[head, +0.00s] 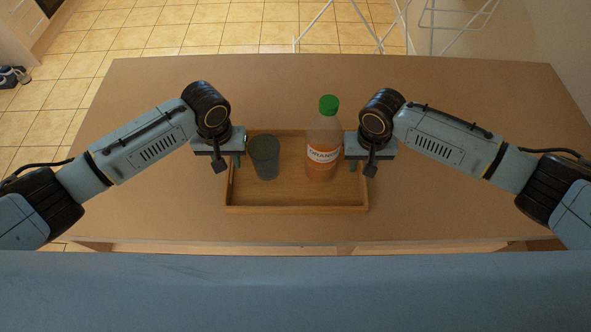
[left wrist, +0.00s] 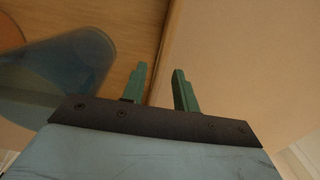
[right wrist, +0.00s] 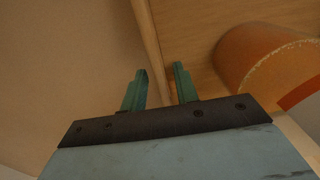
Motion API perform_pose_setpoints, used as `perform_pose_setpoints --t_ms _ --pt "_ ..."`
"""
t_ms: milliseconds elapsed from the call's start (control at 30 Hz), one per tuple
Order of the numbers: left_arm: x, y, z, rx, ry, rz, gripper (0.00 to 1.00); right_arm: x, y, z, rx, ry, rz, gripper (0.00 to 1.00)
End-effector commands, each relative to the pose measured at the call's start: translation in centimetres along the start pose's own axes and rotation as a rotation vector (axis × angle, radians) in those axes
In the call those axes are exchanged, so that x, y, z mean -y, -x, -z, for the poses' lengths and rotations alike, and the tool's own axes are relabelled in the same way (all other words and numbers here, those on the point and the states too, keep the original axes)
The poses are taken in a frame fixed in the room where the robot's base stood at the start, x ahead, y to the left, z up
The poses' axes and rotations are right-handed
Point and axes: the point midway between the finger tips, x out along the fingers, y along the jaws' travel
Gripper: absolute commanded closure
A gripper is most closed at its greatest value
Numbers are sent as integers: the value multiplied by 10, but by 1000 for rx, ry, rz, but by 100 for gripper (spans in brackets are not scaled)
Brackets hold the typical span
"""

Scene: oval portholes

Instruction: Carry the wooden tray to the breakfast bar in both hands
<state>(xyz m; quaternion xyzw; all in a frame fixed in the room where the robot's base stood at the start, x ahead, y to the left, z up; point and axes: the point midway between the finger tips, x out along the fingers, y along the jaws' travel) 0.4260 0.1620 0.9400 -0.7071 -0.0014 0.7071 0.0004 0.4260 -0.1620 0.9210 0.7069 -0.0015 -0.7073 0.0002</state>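The wooden tray (head: 296,209) lies on a brown table. A dark see-through cup (head: 265,158) stands in its left half and an orange drink bottle with a green cap (head: 323,150) in its right half. My left gripper (head: 238,160) is at the tray's left wall; in the left wrist view its green fingers (left wrist: 160,85) are apart, with the wall running between them. My right gripper (head: 352,164) is at the right wall; in the right wrist view its fingers (right wrist: 160,82) are apart, the wall (right wrist: 149,45) between them. Neither finger pair visibly clamps the wall.
The table (head: 460,190) is bare around the tray on both sides. White metal frame legs (head: 375,30) stand on the tiled floor beyond the far edge. Dark items (head: 14,76) lie at the far left. The breakfast bar cannot be made out for certain.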

Motion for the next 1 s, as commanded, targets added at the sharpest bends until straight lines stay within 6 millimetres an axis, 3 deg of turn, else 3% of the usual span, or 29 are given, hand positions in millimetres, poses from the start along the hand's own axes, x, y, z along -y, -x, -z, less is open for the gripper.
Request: perform_pose_setpoints --t_ms 167,700,867,1000 --pt "-1 10 1 -1 -1 -2 70 1 0 0 0 1 2 70" --pt "0 109 1 -3 0 -1 70 1 0 0 0 1 2 70" --pt "0 119 0 0 0 0 70 1 2 0 -1 1 3 70" --pt "0 120 0 0 0 0 70 1 18 1 -3 2 4 70"
